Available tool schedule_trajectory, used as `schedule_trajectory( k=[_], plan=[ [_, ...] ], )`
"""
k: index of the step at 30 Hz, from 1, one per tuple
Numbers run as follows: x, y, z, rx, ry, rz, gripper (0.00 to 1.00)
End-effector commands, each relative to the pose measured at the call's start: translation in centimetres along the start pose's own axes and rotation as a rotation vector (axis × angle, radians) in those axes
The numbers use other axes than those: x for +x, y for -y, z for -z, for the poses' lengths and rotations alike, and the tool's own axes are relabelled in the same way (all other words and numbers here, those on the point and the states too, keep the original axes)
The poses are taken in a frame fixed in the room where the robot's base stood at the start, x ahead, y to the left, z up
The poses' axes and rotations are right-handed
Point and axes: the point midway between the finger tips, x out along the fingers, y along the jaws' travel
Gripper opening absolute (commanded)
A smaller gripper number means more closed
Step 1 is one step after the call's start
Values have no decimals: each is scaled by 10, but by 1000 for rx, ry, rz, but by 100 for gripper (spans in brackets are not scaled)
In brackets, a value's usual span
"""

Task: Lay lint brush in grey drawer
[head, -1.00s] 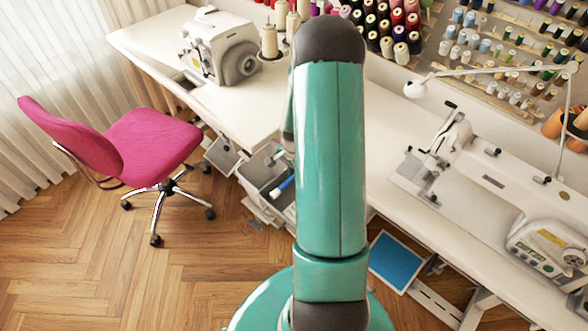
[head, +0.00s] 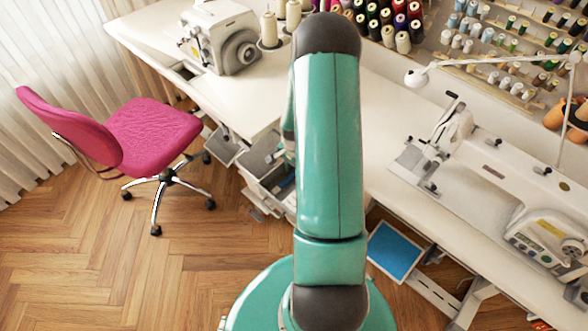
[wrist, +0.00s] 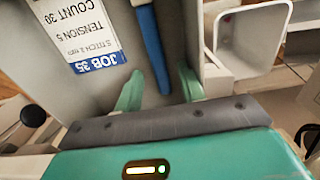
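The lint brush shows as a blue handle (wrist: 149,45) in the wrist view, lying in the grey drawer (wrist: 192,35). Its head is out of that view. My gripper (wrist: 159,88) is open. One green finger is on each side of the handle's near end, with a gap to the handle on both sides. In the head view the grey drawer (head: 258,192) stands pulled out under the table, and my arm hides part of it and most of the gripper.
A printed job card (wrist: 82,30) lies in the drawer beside the brush. A white open tray (wrist: 250,38) is next to the drawer. A pink chair (head: 150,135) stands to the left. The white table (head: 385,150) with sewing machines is above the drawer. The wooden floor at front left is clear.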

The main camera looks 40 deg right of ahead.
Motion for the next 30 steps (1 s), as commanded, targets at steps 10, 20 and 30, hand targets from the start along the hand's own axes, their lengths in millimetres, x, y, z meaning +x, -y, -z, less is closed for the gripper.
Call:
schedule_trajectory(
  k=[10, 20, 30],
  plan=[
    [-12, 2, 1, -1, -3, 4, 41],
    [-79, 2, 1, 0, -5, 5, 41],
    [-134, 0, 0, 0, -2, 2, 41]
  ],
)
